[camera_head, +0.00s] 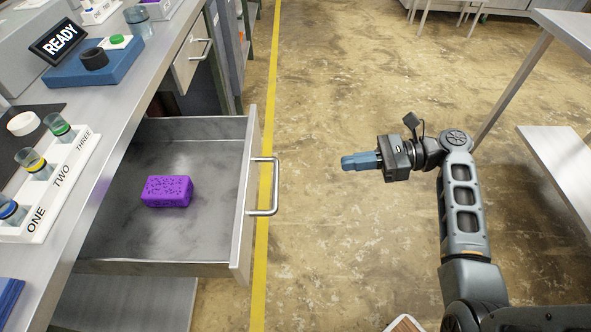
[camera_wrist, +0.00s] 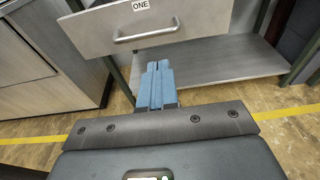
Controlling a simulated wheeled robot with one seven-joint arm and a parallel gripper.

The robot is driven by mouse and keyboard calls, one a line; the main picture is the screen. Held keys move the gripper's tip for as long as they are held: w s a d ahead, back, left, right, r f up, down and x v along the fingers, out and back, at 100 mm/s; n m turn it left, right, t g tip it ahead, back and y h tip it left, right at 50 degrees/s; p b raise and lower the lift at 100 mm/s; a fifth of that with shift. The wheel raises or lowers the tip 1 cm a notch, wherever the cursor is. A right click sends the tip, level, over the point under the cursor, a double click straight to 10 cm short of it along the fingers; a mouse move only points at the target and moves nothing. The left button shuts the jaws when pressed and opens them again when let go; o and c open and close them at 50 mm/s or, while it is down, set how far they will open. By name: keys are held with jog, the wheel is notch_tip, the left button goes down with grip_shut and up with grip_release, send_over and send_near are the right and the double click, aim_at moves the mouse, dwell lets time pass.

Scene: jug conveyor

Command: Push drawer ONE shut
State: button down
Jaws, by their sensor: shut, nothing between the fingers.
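Drawer ONE (camera_head: 115,220) is pulled out from under the metal bench, with a purple sponge (camera_head: 167,191) lying inside it. Its bar handle (camera_head: 264,187) faces right, towards my arm. In the wrist view the drawer front (camera_wrist: 97,30) carries a label reading ONE (camera_wrist: 140,5), above the handle (camera_wrist: 146,34). My gripper (camera_head: 343,163) is shut and empty, its blue fingers pointing left at the drawer front across a gap. The fingertips (camera_wrist: 157,66) show just below the handle in the wrist view, and I see no contact.
The bench top holds a rack labelled ONE, TWO, THREE (camera_head: 44,200) with several jars, and a READY sign (camera_head: 58,39). Another drawer (camera_head: 190,52) is farther back. Open floor lies between drawer and arm; a metal table (camera_head: 563,165) stands at right.

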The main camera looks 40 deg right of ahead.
jog(key=x, duration=1.3)
jog(key=shift+w+a, duration=0.15)
jog(key=shift+w, duration=0.05)
jog(key=shift+p, duration=0.3)
send_over(173, 173)
jog(key=s, duration=0.5)
jog(key=shift+d+f, duration=0.1)
jog(key=shift+d, duration=0.2)
jog(key=shift+w+a, duration=0.2)
jog(key=shift+a, duration=0.05)
jog(key=shift+w+a+r, duration=0.1)
jog(key=shift+a+r, duration=0.1)
